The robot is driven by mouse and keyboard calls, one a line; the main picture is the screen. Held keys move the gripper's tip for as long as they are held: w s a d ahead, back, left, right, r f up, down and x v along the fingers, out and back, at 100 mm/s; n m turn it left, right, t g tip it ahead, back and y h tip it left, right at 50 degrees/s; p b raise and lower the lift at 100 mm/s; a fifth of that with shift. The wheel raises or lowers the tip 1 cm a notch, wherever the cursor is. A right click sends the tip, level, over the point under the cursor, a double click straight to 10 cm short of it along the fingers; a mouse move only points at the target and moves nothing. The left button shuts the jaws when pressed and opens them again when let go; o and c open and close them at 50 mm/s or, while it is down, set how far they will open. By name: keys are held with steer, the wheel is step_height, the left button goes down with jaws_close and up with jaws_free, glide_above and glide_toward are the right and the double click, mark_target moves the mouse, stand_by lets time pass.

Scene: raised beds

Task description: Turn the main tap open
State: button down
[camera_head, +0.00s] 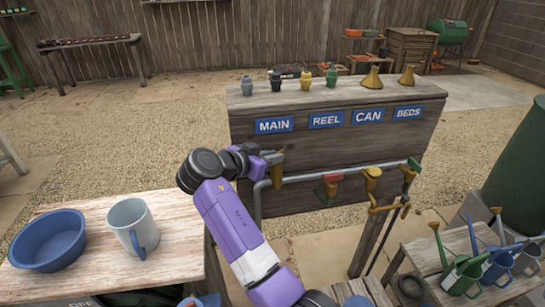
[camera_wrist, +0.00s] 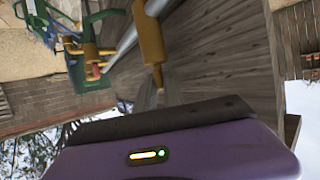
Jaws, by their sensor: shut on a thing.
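The blue MAIN label (camera_head: 274,125) is on the left of a wooden panel. Below it, the yellow-brown main tap (camera_head: 278,157) sits at the left end of a grey pipe (camera_head: 300,178), partly hidden by my gripper (camera_head: 266,158). In the wrist view, the yellow tap body (camera_wrist: 149,38) shows above my gripper's fingertips (camera_wrist: 159,86). My gripper is shut on the narrow end of this tap. The lower parts of the fingers are hidden by the wrist housing. I cannot tell how far the tap is turned.
A red tap (camera_head: 330,182), a yellow tap (camera_head: 372,175) and a green-handled tap (camera_head: 414,164) sit further right. A blue bowl (camera_head: 47,240) and a mug (camera_head: 130,222) stand on the left bench. Watering cans (camera_head: 465,273) stand at right. Gravel lies behind the panel.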

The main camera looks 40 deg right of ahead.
steer(key=n+t, duration=0.1)
steer(key=n+t+p, duration=0.1)
steer(key=t, duration=0.1)
steer(key=shift+s+d+n, duration=0.1)
steer(key=shift+s+n, duration=0.2)
steer(key=shift+n, duration=0.1)
steer(key=n+t+y+p, duration=0.1)
steer(key=n+t+y, duration=0.1)
steer(key=n+t+y+p, duration=0.2)
steer(key=n, duration=0.1)
steer(key=n+t+y+p, duration=0.1)
steer(key=n+t+p, duration=0.1)
steer(key=t, duration=0.1)
steer(key=shift+s+d+r+y, duration=0.1)
steer(key=shift+s+d+y, duration=0.2)
steer(key=shift+s+y, duration=0.1)
steer(key=shift+n, duration=0.4)
steer(key=c, duration=1.5)
jaws_free()
steer(key=shift+c, duration=0.2)
